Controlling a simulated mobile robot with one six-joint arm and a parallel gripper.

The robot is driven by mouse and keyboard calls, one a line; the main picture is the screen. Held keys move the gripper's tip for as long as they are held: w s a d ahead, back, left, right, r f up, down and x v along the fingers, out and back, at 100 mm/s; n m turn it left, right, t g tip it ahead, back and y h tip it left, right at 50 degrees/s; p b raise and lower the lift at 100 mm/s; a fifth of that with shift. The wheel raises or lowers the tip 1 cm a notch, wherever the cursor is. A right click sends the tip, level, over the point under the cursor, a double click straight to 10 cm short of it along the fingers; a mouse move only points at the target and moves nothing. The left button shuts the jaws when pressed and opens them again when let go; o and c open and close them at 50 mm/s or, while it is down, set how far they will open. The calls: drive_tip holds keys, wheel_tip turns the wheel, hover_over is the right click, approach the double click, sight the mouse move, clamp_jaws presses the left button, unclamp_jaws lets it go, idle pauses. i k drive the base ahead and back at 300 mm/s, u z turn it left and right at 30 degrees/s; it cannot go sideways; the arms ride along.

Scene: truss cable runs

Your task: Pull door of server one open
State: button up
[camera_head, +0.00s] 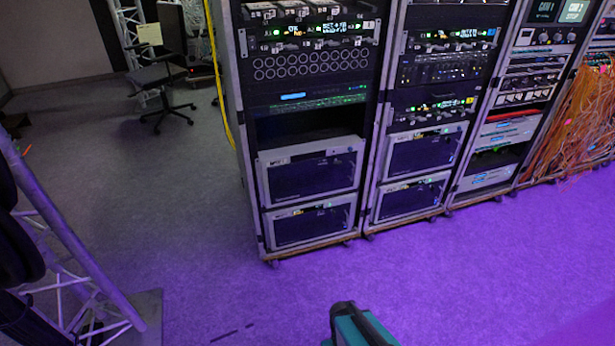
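The left rack (237,120) holds two units with light grey frames and dark fronts at its bottom, an upper one (311,172) and a lower one (312,221). The second rack holds two similar units, an upper one (422,151) and a lower one (411,198). Each front sits flush in its frame and looks shut. Their labels are too small to read, so I cannot tell which is server one. My gripper is not in view, and nothing is seen touching any door.
A metal truss (75,250) on a base plate stands at the left. An office chair (160,85) is at the back left. Orange cables (575,115) hang at the right.

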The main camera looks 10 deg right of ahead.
sight(288, 182)
drive_tip(key=i, duration=0.5)
drive_tip(key=z, duration=0.1)
drive_tip(key=k, duration=1.3)
drive_tip(key=u, duration=0.75)
drive_tip(key=i, duration=1.35)
drive_tip(key=u, duration=0.15)
